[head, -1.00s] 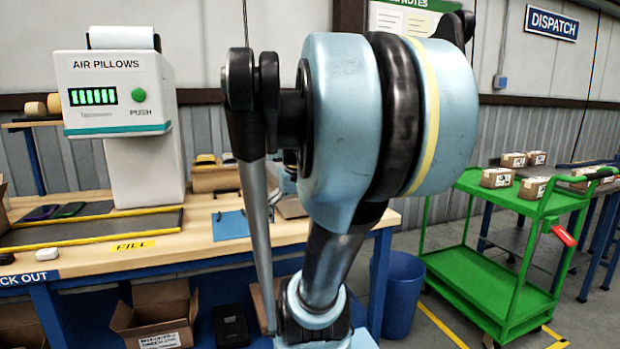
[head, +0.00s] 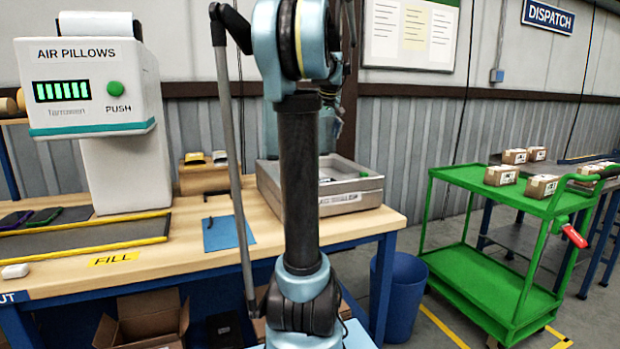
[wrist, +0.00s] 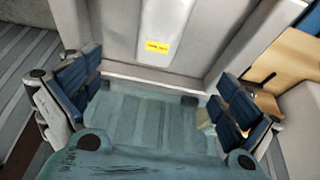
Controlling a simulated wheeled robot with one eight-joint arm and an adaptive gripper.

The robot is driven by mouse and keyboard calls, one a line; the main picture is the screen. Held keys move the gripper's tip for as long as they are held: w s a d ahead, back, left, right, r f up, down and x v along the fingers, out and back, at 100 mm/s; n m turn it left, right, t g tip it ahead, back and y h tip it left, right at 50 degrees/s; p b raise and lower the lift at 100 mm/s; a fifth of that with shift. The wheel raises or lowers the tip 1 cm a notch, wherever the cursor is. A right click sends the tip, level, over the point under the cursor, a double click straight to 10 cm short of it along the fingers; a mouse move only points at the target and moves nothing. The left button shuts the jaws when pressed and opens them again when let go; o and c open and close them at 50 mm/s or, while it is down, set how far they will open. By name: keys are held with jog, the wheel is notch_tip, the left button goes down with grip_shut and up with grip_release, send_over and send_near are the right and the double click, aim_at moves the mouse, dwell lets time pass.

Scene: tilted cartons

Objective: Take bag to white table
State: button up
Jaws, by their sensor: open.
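I cannot make out a bag for certain in either view. No white table shows; the nearest table is a wood-topped bench with a blue frame (head: 180,245). My gripper (wrist: 158,98) is open in the wrist view, its dark blue finger pads wide apart with nothing seen between them. Beyond it is a pale grey surface with a white panel (wrist: 168,30) bearing a small yellow label; I cannot tell what it belongs to. In the head view my arm stands mid-picture and hides part of the bench, and the fingertips are not clear.
A grey tray (head: 350,198) with small items sits at the bench's right end, partly behind my arm. The air pillow machine (head: 88,75) stands at left. A blue bin (head: 400,300) and a green cart (head: 510,255) stand at right. Cartons (head: 145,320) lie under the bench.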

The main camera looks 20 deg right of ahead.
jog(key=x, duration=1.1)
jog(key=shift+w+f, duration=0.2)
jog(key=shift+f, duration=0.05)
jog(key=shift+x, duration=2.75)
jog(key=shift+d, duration=0.1)
jog(key=c, duration=1.2)
